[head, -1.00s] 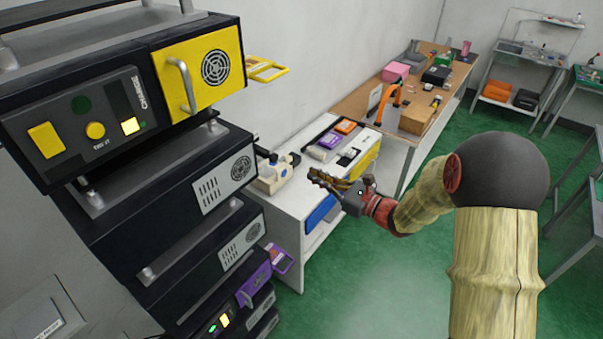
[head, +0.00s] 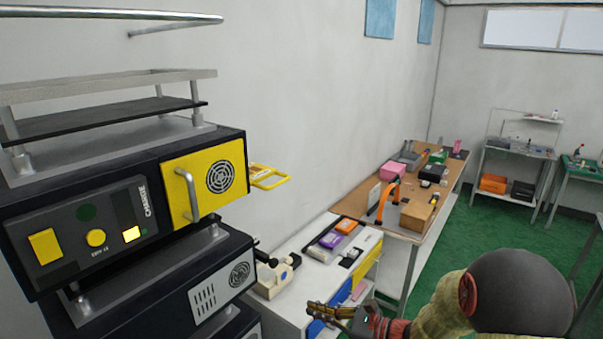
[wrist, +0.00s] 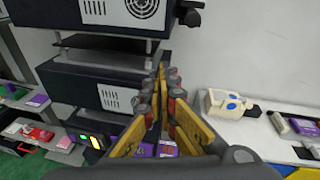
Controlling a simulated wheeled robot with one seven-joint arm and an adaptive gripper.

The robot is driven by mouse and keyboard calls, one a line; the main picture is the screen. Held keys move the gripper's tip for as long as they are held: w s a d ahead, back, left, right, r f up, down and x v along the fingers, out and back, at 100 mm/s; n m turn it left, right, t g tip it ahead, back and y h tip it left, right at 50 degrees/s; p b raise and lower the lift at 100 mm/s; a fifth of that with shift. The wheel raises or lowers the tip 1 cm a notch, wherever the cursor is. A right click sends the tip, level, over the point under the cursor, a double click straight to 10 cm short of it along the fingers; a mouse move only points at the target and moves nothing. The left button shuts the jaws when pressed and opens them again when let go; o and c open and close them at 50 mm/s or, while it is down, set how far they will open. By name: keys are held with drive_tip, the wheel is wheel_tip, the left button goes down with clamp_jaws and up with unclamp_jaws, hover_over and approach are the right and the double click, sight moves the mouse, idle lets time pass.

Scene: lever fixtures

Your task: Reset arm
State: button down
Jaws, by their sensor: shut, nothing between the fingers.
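My gripper (head: 318,308) is at the bottom of the head view, in front of the white cabinet. Its fingers are shut and hold nothing. In the wrist view my gripper (wrist: 161,75) points toward the dark stacked units and the pale wall, with its fingertips close together. My arm is folded at the lower right of the head view, and its lower part is out of the picture.
A stack of black charger units (head: 120,220) with a yellow panel (head: 205,178) stands at the left. A white cabinet (head: 290,300) carries a cream device (head: 272,275). A wooden workbench (head: 400,225) stands behind it. Green floor (head: 500,220) is open at the right.

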drive_tip(key=s+d+f+n+g+h+b, duration=0.1)
drive_tip(key=s+f+n+g+h+b, duration=0.2)
drive_tip(key=s+n, duration=0.5)
drive_tip(key=s+f+n+g+h+b, duration=0.1)
drive_tip(key=s+f+n+g+h, duration=0.25)
drive_tip(key=s, duration=0.85)
drive_tip(key=s+d+r+n+t+h+b, duration=0.2)
drive_tip(key=s+d+n+t+h+b, duration=0.2)
drive_tip(key=s+d+n+h+b, duration=0.3)
drive_tip(key=s+d+n+b, duration=0.4)
drive_tip(key=d+b, duration=0.2)
drive_tip(key=shift+d+r+h, duration=0.15)
drive_tip(key=shift+r+h, duration=0.15)
drive_tip(key=shift+h, duration=0.05)
